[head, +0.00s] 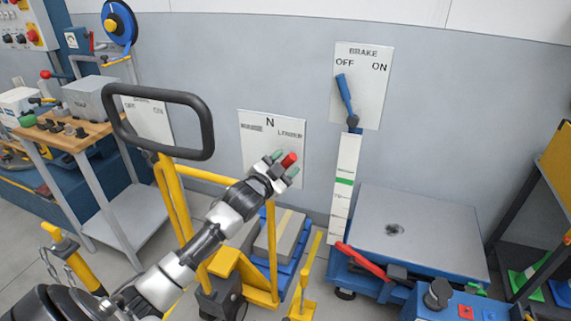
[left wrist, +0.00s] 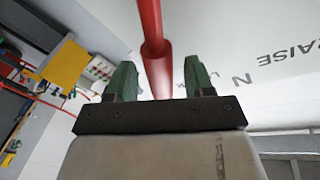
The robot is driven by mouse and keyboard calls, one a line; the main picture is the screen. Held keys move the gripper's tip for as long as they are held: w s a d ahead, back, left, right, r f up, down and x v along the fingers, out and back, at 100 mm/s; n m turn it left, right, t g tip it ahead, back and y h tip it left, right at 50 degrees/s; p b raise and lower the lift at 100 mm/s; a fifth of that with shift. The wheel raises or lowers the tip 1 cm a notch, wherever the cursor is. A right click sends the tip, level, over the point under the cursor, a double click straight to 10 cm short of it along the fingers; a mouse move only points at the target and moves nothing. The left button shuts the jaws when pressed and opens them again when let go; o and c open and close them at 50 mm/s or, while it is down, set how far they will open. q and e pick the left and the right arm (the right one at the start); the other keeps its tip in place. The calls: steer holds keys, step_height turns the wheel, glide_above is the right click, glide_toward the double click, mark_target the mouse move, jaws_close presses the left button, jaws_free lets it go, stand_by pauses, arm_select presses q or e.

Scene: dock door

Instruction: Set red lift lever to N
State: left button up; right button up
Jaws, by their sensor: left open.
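The white lever panel (head: 256,126) on the grey wall carries an N at its top middle, a partly blurred word at left and LOWER at right. The red lift lever (head: 289,159) shows only as a short red end below the word LOWER; my gripper hides the rest. My left gripper (head: 285,165) is in front of the panel, its green fingers apart on either side of the red end. In the left wrist view the red lever (left wrist: 153,60) runs between the open fingers, with visible gaps on both sides. N and RAISE show to its right. My right gripper is not in view.
A BRAKE panel (head: 372,60) with a blue lever (head: 345,94) is to the right. A yellow cart with a black handle loop (head: 158,93) stands close to my left arm. A blue lift table with a grey top (head: 425,225) is at right. A wooden-topped bench (head: 70,134) is at left.

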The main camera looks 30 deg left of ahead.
arm_select(q)
steer(key=shift+w, duration=0.35)
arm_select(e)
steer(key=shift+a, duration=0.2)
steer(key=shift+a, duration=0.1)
arm_select(q)
jaws_close()
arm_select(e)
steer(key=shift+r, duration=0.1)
